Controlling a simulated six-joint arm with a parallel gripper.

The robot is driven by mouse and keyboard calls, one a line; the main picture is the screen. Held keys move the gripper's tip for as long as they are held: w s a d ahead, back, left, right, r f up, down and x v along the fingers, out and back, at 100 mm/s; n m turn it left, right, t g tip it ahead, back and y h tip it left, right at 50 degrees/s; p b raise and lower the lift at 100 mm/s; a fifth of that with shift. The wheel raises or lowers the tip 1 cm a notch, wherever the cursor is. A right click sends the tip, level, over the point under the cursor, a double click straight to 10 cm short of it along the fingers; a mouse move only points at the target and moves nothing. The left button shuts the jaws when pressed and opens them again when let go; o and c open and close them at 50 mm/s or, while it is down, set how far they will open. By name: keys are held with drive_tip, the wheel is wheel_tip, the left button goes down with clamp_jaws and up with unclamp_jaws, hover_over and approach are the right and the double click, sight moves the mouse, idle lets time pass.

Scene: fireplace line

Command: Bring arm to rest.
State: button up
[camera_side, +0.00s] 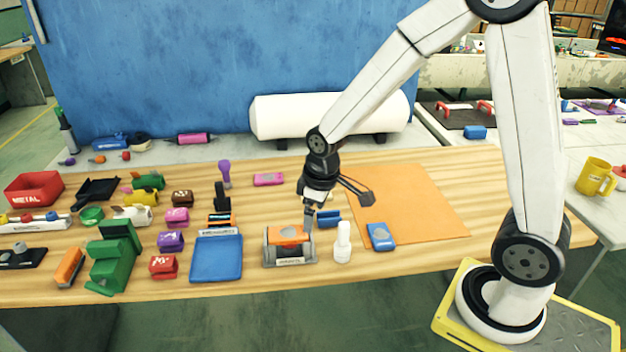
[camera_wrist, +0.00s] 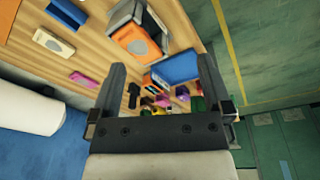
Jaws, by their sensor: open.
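My gripper (camera_side: 310,212) hangs from my bent arm over the wooden table in the side view, fingers pointing down. It is just above and behind the right end of a grey holder (camera_side: 270,252) with an orange block (camera_side: 288,235) in it. I cannot tell in the side view whether a finger touches the holder. In the wrist view my gripper (camera_wrist: 160,66) has its two fingers spread wide apart with nothing held between them. The orange block (camera_wrist: 136,40) shows beyond the fingertips there.
A white bottle (camera_side: 343,243) and a blue block (camera_side: 381,237) stand right of the holder, a blue tray (camera_side: 216,262) left. An orange mat (camera_side: 415,205) is mostly bare. Several coloured items crowd the table's left. A white roll (camera_side: 330,115) lies behind.

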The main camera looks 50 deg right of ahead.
drive_tip(key=s+a+r+m+t, duration=0.1)
drive_tip(key=s+m, duration=0.2)
drive_tip(key=s, duration=0.5)
drive_tip(key=shift+s+m, duration=0.3)
drive_tip(key=shift+s, duration=0.1)
